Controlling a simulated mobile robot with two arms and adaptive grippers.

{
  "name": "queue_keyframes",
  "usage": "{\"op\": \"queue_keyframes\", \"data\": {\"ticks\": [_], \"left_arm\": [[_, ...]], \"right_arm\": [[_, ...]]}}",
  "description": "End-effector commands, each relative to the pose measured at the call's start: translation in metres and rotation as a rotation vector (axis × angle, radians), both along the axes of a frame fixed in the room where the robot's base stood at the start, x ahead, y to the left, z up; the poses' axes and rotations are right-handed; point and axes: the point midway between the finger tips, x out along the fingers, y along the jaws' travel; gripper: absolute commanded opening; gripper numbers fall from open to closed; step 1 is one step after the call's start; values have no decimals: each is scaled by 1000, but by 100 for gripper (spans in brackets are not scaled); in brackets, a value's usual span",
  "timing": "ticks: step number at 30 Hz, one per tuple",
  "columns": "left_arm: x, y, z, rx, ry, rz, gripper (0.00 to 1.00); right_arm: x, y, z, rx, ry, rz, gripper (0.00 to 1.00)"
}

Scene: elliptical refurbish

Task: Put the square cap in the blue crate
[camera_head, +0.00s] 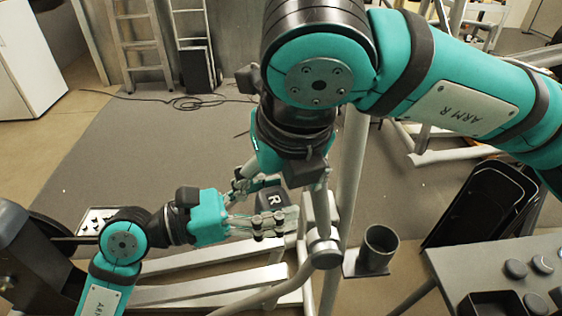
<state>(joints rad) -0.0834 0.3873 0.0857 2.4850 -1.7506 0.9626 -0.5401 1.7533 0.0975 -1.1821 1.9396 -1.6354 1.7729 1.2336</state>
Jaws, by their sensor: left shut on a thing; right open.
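My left gripper (290,220) reaches in from the left, with its fingers closed near the pale frame tubes at the centre. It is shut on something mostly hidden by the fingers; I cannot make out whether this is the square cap. My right gripper (243,186) hangs from the upper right arm just above and behind the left fingers, and is open. A dark part marked R lies between the two grippers. I cannot pick out the square cap clearly, and no blue crate shows in the head view.
Pale elliptical frame tubes (210,287) run below and beside the grippers. A grey table (450,268) at the lower right bears several round dark pieces (516,269) and a black tray (467,304).

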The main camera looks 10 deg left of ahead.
Motion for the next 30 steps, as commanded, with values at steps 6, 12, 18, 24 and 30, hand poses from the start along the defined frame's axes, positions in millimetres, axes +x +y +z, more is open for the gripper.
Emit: {"op": "queue_keyframes", "data": {"ticks": [6,12,18,24,30], "left_arm": [[0,0,0,0,0,0,6],[0,0,0,0,0,0,6],[0,0,0,0,0,0,6],[0,0,0,0,0,0,6],[0,0,0,0,0,0,6]], "right_arm": [[12,9,-39,-1,4,3,79],[20,14,-60,2,4,2,79],[23,15,-67,1,1,2,79],[23,15,-67,2,1,2,79],[23,15,-67,2,1,2,54]]}}
